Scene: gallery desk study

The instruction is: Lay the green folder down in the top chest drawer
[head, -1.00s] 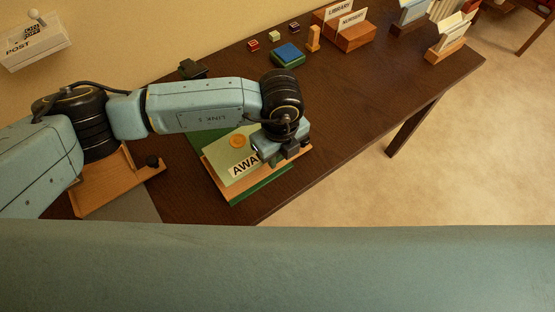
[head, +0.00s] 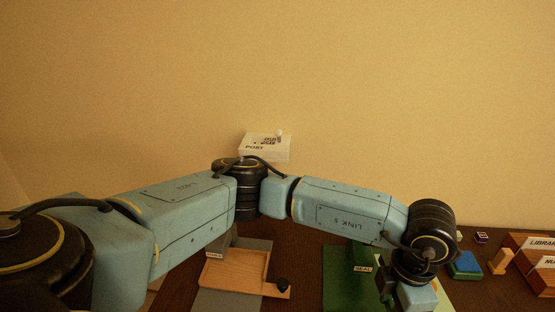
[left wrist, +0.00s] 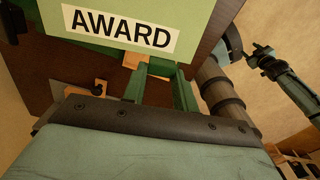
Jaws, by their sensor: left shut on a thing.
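The pale green folder with an AWARD label fills the top of the left wrist view (left wrist: 195,12). In the head view only a strip of the folder (head: 444,294) shows at the lower right, behind my left gripper (head: 388,287). My left gripper is shut on the folder; the grip itself is mostly hidden. An open wooden drawer (head: 232,278) with a black knob lies at the lower middle of the head view, left of the gripper, and looks empty. A dark, blurred arm end at the right of the left wrist view may be my right gripper (left wrist: 262,58).
A dark green mat (head: 342,285) lies between drawer and gripper on the dark desk (head: 305,250). At right are a blue-and-green block (head: 466,265), a wooden peg (head: 501,262) and a labelled wooden holder (head: 530,262).

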